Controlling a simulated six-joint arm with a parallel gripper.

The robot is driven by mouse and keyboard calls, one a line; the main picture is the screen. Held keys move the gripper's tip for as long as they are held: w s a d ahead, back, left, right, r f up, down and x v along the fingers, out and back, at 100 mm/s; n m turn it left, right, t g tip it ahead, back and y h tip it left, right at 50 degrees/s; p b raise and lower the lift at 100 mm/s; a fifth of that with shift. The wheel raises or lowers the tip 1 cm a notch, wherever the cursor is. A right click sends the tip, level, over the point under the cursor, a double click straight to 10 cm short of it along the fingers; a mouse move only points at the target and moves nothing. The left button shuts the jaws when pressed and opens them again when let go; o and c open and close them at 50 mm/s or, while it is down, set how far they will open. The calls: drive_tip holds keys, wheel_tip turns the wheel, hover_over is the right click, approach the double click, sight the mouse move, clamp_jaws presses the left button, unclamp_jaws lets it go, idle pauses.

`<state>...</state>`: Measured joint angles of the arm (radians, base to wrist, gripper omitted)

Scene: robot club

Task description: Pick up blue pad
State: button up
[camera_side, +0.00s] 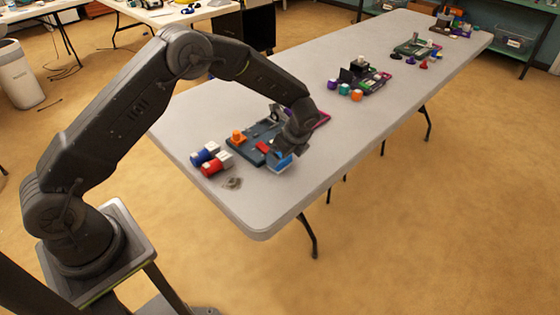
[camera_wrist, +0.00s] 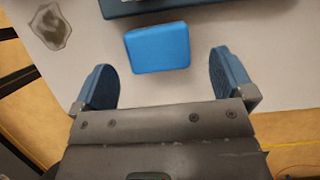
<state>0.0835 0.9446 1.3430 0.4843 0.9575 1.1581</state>
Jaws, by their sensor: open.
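The blue pad (camera_wrist: 158,48) is a bright blue rounded block lying on the grey table, near the middle top of the wrist view. In the side view the blue pad (camera_side: 279,162) shows just below my gripper, at the near edge of a dark board. My gripper (camera_wrist: 167,82) is open and empty, with one blue-grey finger to the left of the pad and one to the right. The pad lies between and a little beyond the fingertips in the wrist view, with visible gaps on both sides. In the side view my gripper (camera_side: 283,150) is partly hidden by its own wrist.
A dark board (camera_side: 241,149) with an orange part (camera_side: 238,137) and a red part (camera_side: 263,147) lies beside the pad. A small crumpled grey item (camera_side: 232,183) lies near the table edge. More kits stand farther along the table (camera_side: 312,78).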

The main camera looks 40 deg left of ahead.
drive_tip(key=x, duration=0.4)
drive_tip(key=shift+s+a+f, duration=0.1)
drive_tip(key=c, duration=1)
wheel_tip(320, 180, up, 4)
drive_tip(key=shift+r, duration=0.1)
drive_tip(key=s+a+r, duration=0.6)
drive_tip(key=a+r, duration=0.1)
drive_tip(key=a, duration=0.3)
